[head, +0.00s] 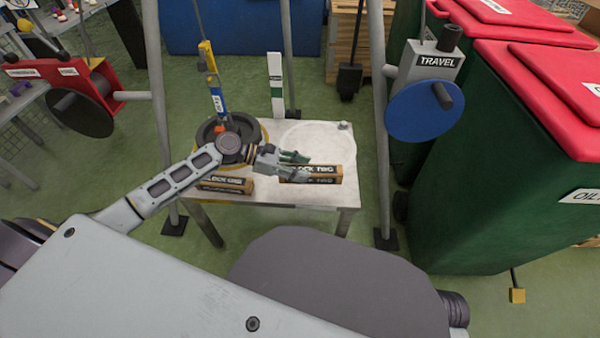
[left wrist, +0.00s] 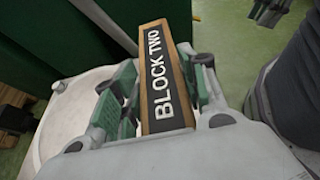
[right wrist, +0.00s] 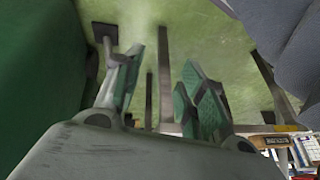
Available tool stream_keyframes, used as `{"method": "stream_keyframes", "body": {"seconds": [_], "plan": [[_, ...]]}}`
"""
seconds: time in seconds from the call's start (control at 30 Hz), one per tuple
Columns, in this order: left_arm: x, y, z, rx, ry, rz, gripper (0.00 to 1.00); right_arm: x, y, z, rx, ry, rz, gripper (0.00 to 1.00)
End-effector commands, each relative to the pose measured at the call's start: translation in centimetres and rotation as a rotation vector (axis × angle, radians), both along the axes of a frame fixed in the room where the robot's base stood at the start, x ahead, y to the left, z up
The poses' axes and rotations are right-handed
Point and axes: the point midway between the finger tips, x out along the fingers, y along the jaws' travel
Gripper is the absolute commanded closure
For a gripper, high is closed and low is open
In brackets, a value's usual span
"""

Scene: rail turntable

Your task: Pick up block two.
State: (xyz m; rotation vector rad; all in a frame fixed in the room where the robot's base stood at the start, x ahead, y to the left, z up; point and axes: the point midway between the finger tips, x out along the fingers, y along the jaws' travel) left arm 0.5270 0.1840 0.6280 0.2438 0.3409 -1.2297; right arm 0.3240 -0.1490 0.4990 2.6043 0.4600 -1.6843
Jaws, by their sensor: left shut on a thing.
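Block two (head: 325,175) is a wooden bar with a dark label reading BLOCK TWO, at the front right of the white table (head: 275,197). My left gripper (head: 296,165) reaches it from the left in the head view. In the left wrist view the block (left wrist: 165,75) lies between the green-padded fingers (left wrist: 160,90), which are shut on it. I cannot tell whether the block touches the table. Block one (head: 225,184) lies on the table's front left, partly behind my left arm. My right gripper (right wrist: 160,80) shows only in the right wrist view, open and empty.
A dark round turntable hub (head: 213,133) stands at the table's back left. A blue TRAVEL wheel (head: 425,110) is on the right and a red winch (head: 80,105) on the left. Grey posts flank the table. Large green bins (head: 470,190) fill the right side.

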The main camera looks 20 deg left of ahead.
Motion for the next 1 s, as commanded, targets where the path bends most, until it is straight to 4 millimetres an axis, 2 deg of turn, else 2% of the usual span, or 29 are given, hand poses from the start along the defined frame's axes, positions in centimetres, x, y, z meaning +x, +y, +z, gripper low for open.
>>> {"method": "stream_keyframes", "body": {"seconds": [0.03, 0.13, 0.53, 0.83, 1.0], "plan": [[0.0, 0.0, 1.3, -0.001, -0.004, -0.002, 0.90, 0.0, -0.2, 1.2, -0.011, 0.006, 0.002, 0.60], [0.1, 0.0, 2.7, -0.001, -0.004, 0.000, 0.90, -0.2, -0.6, 2.4, -0.032, 0.027, 0.006, 0.60], [0.0, 0.0, 6.8, -0.001, -0.004, 0.000, 0.90, -1.0, -1.9, 6.0, -0.091, 0.082, 0.009, 0.60], [0.0, 0.0, 9.9, 0.000, -0.004, -0.001, 0.90, -1.0, -2.1, 4.4, -0.107, 0.115, 0.006, 0.60], [0.0, 0.0, 12.5, 0.000, -0.004, -0.001, 0.90, -1.0, -2.3, 3.1, -0.118, 0.139, 0.004, 0.60]]}}
